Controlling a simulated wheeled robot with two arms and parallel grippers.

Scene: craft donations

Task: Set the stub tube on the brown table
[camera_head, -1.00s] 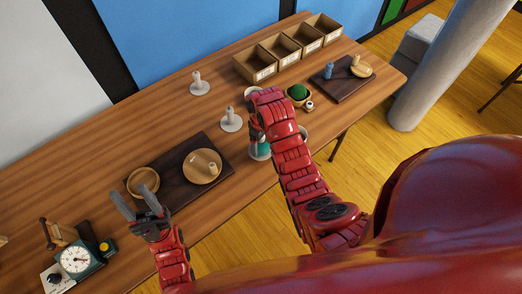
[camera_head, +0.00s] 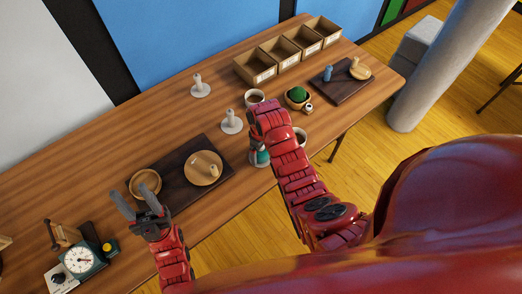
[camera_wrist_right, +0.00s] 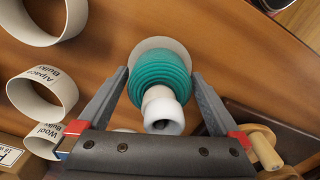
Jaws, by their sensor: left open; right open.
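A short pale tube (camera_wrist_right: 162,110) with an open end shows in the right wrist view, in line with a ribbed teal yarn winding (camera_wrist_right: 159,78) above a pale round base (camera_wrist_right: 160,45). I cannot tell for sure that it is the stub tube. My right gripper (camera_wrist_right: 160,82) is open, its fingers on either side of the winding with gaps visible. In the head view the teal winding (camera_head: 262,158) is partly hidden by my right arm.
Two pale posts on round bases (camera_head: 231,121) (camera_head: 200,87) stand beyond. A dark board (camera_head: 180,187) holds wooden dishes (camera_head: 203,170). A dial scale (camera_head: 82,259) stands front left. Open boxes (camera_head: 255,68), a cup (camera_head: 254,97) and another dark board (camera_head: 343,85) are farther right.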

